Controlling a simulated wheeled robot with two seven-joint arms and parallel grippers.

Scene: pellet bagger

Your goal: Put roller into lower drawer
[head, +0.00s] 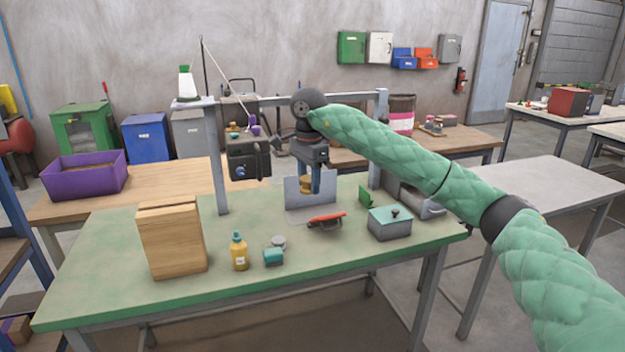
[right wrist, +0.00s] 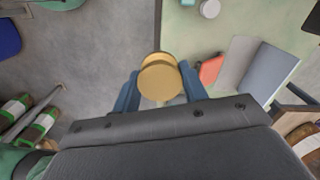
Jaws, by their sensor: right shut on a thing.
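My right gripper (head: 316,190) is above the back part of the green table, its blue fingers pointing down. It is shut on a short brass-coloured cylinder, seemingly the roller (head: 305,184). In the right wrist view the roller (right wrist: 160,78) sits between the two blue fingers of the gripper (right wrist: 160,88), with the table edge below it. A wooden box (head: 172,243) stands at the table's left front; its faces show no clear drawer. I cannot make out the lower drawer. My left gripper is not in view.
A grey angled plate (head: 300,214), a red-handled tool (head: 326,220) and a teal lidded box (head: 389,224) are on the table (head: 110,285). A grey post (head: 215,165) rises behind. The left front corner is clear.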

